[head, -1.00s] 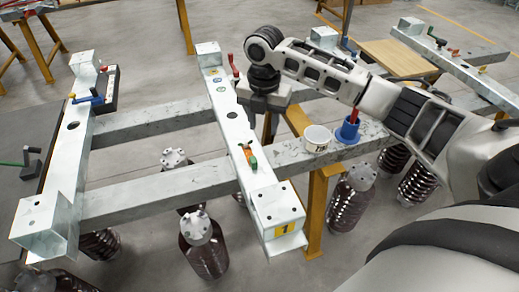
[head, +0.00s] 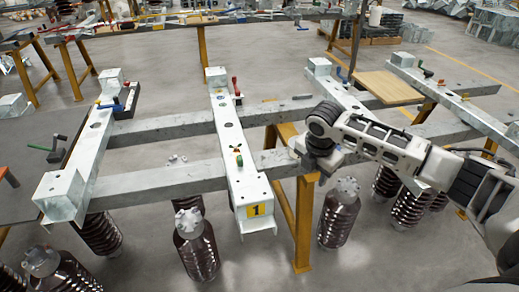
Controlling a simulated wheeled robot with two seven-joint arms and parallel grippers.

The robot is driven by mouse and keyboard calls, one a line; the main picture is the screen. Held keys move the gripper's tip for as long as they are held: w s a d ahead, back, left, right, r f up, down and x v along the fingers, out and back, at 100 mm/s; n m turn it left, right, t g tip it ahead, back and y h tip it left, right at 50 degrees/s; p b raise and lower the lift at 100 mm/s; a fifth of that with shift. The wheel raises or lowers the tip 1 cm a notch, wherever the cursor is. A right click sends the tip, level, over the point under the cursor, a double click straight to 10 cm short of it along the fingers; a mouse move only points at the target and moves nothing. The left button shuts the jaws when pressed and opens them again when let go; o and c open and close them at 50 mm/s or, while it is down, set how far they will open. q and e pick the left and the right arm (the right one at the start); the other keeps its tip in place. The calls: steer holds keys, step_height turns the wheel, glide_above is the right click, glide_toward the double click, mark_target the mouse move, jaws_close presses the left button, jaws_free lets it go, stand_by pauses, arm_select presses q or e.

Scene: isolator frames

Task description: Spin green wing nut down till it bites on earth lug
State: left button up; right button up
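The green wing nut (head: 239,161) sits on top of the middle galvanised beam, the one with the yellow "1" label (head: 256,210). An orange-brown piece (head: 238,149), possibly the earth lug, shows right beside it. They are too small to tell whether the nut touches the lug. My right gripper (head: 316,168) points down to the right of this beam, apart from the nut, over the cross rail near the yellow trestle. Its fingers are dark and bunched, so I cannot tell whether they are open. My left gripper is out of view.
A red-handled tool (head: 236,87) stands farther back on the same beam. The left beam (head: 84,160) carries a blue-handled clamp (head: 113,105). Ribbed brown insulators (head: 196,247) hang below. A wooden board (head: 388,87) lies at the back right. The space above the nut is clear.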

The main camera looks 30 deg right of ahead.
steer(key=s+f+m+t, duration=0.4)
steer(key=s+f+m, duration=0.15)
steer(key=f, duration=0.35)
steer(key=s+a+f+m+t+y, duration=0.3)
steer(key=s+a+m, duration=0.4)
steer(key=s+a, duration=0.4)
steer(key=shift+s+f+y, duration=0.35)
steer(key=shift+s+y, duration=0.05)
steer(key=shift+s, duration=0.05)
steer(key=a+m, duration=0.2)
steer(key=a, duration=0.2)
steer(key=a+m+t, duration=0.1)
steer(key=a+m, duration=0.1)
steer(key=a, duration=0.2)
steer(key=a+m, duration=0.2)
steer(key=a, duration=0.2)
steer(key=shift+w+a+r+y, duration=0.1)
steer(key=shift+w+r+y, duration=0.05)
steer(key=shift+y, duration=0.15)
steer(key=shift+c, duration=0.3)
